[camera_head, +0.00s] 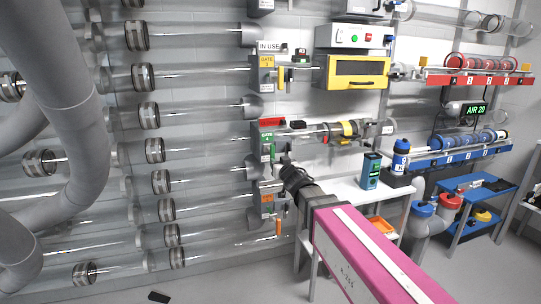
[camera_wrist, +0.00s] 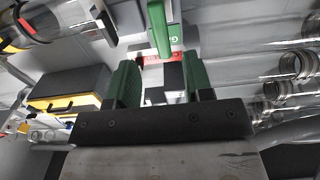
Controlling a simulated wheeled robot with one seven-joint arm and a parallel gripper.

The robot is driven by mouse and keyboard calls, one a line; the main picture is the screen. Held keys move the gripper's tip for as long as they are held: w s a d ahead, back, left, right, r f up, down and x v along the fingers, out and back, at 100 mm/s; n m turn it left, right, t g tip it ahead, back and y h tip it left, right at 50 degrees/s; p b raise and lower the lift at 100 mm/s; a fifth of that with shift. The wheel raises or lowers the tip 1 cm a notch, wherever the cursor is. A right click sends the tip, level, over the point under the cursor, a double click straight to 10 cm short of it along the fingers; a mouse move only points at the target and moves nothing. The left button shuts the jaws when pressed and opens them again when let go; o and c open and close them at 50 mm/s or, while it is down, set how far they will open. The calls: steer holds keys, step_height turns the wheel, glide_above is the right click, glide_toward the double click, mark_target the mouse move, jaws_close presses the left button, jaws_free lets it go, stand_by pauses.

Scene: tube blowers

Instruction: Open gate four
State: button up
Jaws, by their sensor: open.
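The gate box with a green label (camera_head: 266,144), which looks like gate four, is on the wall under a red sign (camera_head: 272,122). In the wrist view a green handle (camera_wrist: 160,28) stands upright at the top, beside a green label (camera_wrist: 178,34) of which only a "G" shows. My gripper (camera_head: 279,165) is just below and right of the green-labelled box in the head view. In the wrist view my gripper (camera_wrist: 160,70) has its two green fingers apart with nothing held. The handle shows ahead of the gap between them; contact cannot be told.
A yellow-handled gate box (camera_head: 266,74) is above and an orange-labelled one (camera_head: 267,204) below. Clear tubes (camera_head: 200,110) run left from the boxes. A yellow-framed cabinet (camera_head: 357,72) is at upper right. A white bench (camera_head: 345,190) with a teal box (camera_head: 370,170) stands right.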

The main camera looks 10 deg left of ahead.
mark_target(273, 156)
steer(key=x, duration=0.9)
steer(key=shift+w+a, duration=0.1)
steer(key=shift+a, duration=0.05)
